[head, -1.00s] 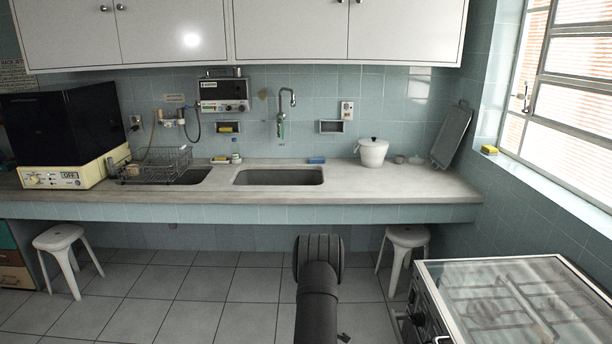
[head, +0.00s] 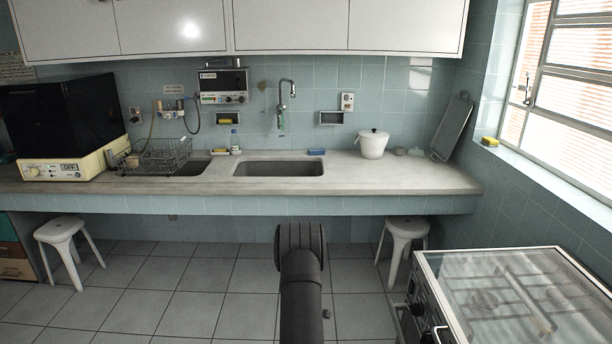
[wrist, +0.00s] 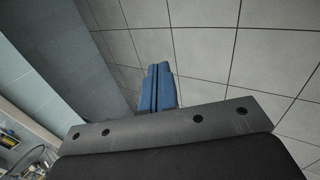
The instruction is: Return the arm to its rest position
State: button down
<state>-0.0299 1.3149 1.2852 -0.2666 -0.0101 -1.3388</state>
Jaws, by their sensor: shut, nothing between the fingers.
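My arm (head: 300,290) shows in the head view as a dark grey cylinder rising from the bottom edge, with a wider rounded joint at its top, in front of the counter and over the tiled floor. My gripper does not show in the head view. In the wrist view, my gripper (wrist: 158,88) shows as two blue fingers pressed together, with a thin dark line between them. It is shut and holds nothing. Grey floor tiles lie beyond the fingers.
The counter (head: 400,183) with a sink (head: 278,169) runs across the back. A white stool (head: 403,232) stands right of my arm, another stool (head: 62,232) at left. A glass-topped stove (head: 510,290) stands at lower right.

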jog(key=shift+s+r+n+g+h, duration=0.15)
jog(key=shift+s+n+g+h, duration=0.55)
jog(key=shift+g, duration=0.6)
